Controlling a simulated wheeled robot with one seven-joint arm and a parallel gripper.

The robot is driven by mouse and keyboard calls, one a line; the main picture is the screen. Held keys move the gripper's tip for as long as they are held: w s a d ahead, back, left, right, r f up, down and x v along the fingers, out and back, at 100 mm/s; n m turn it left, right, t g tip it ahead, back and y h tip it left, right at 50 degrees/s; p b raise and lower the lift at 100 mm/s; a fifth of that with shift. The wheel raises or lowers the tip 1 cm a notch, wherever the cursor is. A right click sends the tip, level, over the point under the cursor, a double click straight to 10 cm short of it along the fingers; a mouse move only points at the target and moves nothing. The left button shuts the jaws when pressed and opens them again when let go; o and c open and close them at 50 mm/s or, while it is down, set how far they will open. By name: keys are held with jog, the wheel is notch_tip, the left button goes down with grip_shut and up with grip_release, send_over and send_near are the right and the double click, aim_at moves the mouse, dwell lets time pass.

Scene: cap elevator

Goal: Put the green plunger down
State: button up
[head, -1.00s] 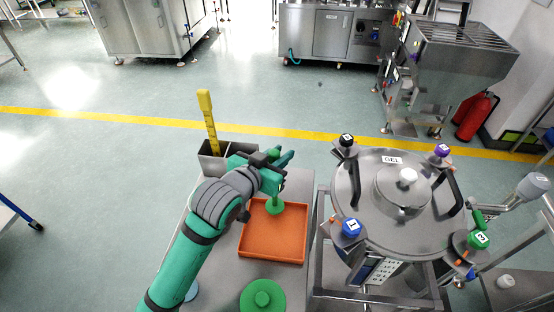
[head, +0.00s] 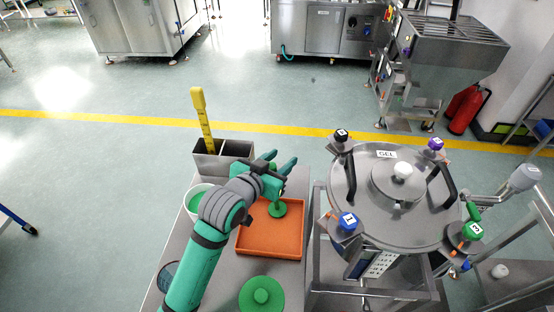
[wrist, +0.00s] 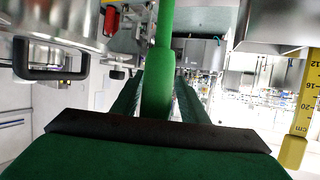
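The green plunger (head: 277,208) appears upright, its round foot over or on the floor of the orange tray (head: 262,243); I cannot tell for sure that it touches. My gripper (head: 284,166) is at the plunger's upper end, above the back of the tray. In the wrist view the plunger's green shaft (wrist: 159,80) runs between my two green fingers (wrist: 160,105), with narrow gaps beside it. The fingers look spread around the shaft, not pressed on it. The gripper body hides part of the shaft in the head view.
A steel bin (head: 222,159) holding a yellow ruler (head: 201,115) stands behind the tray. A white bucket (head: 194,204) with green contents is to the left. A green round lid (head: 262,296) lies in front. A steel vessel (head: 398,212) with handles stands close on the right.

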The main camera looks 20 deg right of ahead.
jog(key=shift+a, duration=0.1)
jog(key=v, duration=1.2)
dwell(0.4)
